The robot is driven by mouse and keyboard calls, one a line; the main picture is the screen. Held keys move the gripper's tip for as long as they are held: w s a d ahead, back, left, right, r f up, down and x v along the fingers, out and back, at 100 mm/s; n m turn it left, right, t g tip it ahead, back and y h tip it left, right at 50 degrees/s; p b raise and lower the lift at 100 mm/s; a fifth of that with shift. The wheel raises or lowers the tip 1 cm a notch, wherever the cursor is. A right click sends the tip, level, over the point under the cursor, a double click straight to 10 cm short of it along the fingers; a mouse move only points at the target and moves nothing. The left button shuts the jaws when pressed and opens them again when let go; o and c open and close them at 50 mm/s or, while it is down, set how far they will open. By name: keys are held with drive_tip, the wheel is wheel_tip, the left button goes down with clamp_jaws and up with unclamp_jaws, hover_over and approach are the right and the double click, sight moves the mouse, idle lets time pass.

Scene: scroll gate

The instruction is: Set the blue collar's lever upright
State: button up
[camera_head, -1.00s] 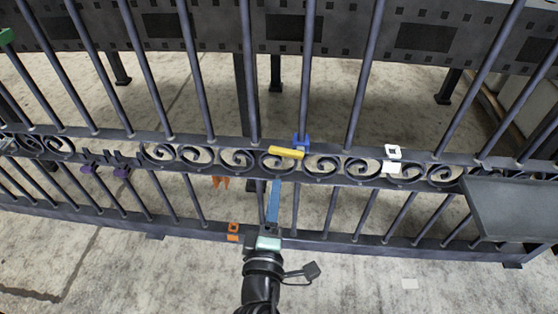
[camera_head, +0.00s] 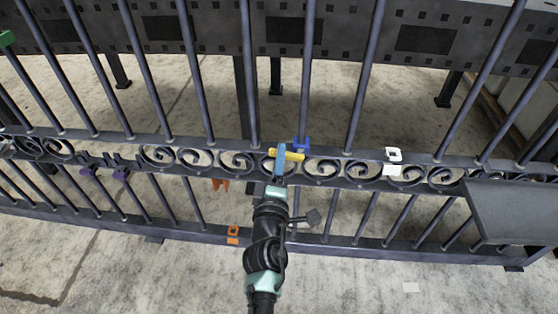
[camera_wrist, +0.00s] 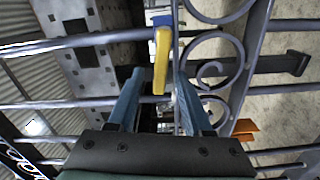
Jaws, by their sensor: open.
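The blue collar (camera_head: 302,144) sits on a gate bar just above the scrollwork rail. Its yellow lever (camera_head: 295,156) lies nearly flat, pointing left from the collar. My gripper (camera_head: 281,150) is at the rail, its blue fingers crossing in front of the lever's left part. In the wrist view, the yellow lever (camera_wrist: 161,62) stands between and slightly beyond my open fingertips (camera_wrist: 158,76). I cannot tell whether either finger touches it.
A white collar (camera_head: 393,155) sits right on the rail. Purple pieces (camera_head: 121,173) are at left, and orange pieces (camera_head: 233,234) sit low on the gate. A grey panel (camera_head: 515,210) juts out at right. Vertical bars and scrolls surround my gripper closely.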

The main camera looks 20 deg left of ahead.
drive_tip(key=shift+c, duration=0.3)
clamp_jaws()
idle(1.1)
